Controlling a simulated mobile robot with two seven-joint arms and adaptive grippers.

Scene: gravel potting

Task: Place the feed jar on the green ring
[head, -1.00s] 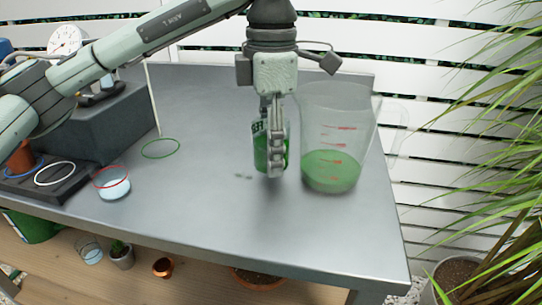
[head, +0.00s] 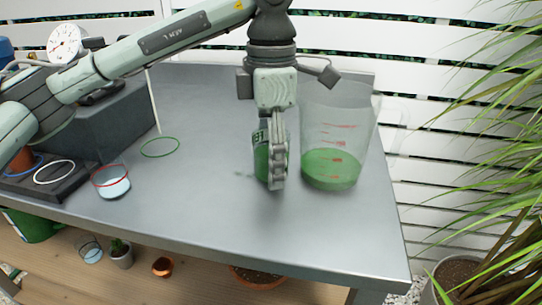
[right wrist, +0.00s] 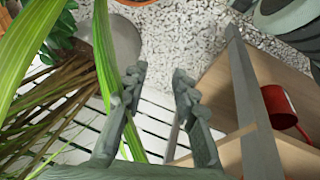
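The feed jar (head: 261,165) is a small container with green contents and a dark-lettered label. My left gripper (head: 277,182) is shut on the jar, with its fingers covering the jar's right side. The jar is over the middle of the grey table; I cannot tell whether its base touches the table. The green ring (head: 160,139) is a thin outline lying on the table to the left of the jar, and it looks empty. My right gripper (right wrist: 158,82) is open and empty in the right wrist view, away from the table top.
A large clear measuring jug (head: 338,115) with green contents stands close right of the jar. A red ring (head: 94,177) circles a small bowl (head: 116,188). A dark tray (head: 70,187) is at left. The table between jar and green ring is clear.

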